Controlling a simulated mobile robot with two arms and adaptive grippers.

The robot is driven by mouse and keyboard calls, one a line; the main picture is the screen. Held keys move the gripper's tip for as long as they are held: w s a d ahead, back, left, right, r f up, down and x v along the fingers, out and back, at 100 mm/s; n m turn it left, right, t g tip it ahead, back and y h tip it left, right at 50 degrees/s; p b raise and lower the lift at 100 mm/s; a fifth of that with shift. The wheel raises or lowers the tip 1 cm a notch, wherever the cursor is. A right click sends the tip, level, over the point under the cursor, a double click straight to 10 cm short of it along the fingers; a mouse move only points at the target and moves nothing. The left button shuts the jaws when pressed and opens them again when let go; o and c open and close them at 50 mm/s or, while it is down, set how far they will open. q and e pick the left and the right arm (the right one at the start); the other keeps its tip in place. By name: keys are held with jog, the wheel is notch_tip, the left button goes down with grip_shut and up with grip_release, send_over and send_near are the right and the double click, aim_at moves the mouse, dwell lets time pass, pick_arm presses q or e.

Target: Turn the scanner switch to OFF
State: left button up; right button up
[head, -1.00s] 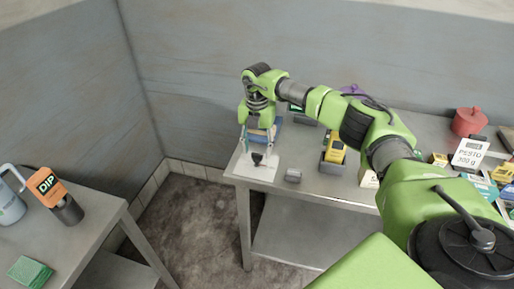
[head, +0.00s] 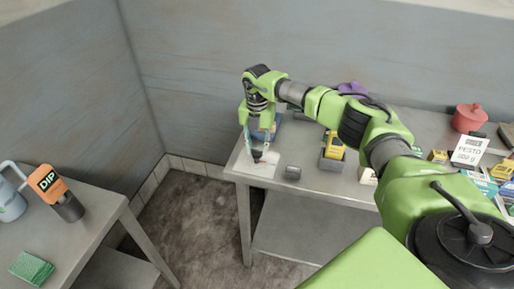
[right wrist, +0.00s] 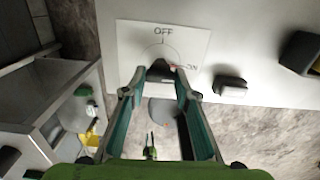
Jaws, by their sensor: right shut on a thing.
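The scanner switch is a black knob (right wrist: 160,70) on a white plate (right wrist: 135,45) with printed OFF and ON marks. In the right wrist view OFF is above the knob and ON is to its right; a small red mark on the knob's right side lies towards ON. In the head view the plate (head: 254,170) lies at the table's left front corner. My right gripper (head: 256,154) points down over it, shut on the knob. Its fingertips (right wrist: 156,82) flank the knob in the wrist view and partly hide it. My left gripper is not in view.
A small grey block (head: 292,172) lies close right of the plate. A grey holder with a yellow device (head: 334,147) stands farther right, and a red pot (head: 468,118) stands at far right. A separate table (head: 90,225) at left holds an orange DIP container (head: 48,184).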

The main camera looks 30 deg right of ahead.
jog(key=shift+n, duration=0.3)
jog(key=n+b, duration=0.2)
jog(key=n, duration=0.1)
jog(key=shift+f+n, duration=0.1)
jog(key=shift+n, duration=0.3)
jog(key=n+b, duration=0.1)
jog(key=n, duration=0.3)
jog(key=shift+b, duration=0.4)
jog(key=n+b, duration=0.1)
jog(key=n, duration=0.4)
jog(key=shift+n+b, duration=0.6)
jog(key=shift+n, duration=1.4)
jog(key=o, duration=1.1)
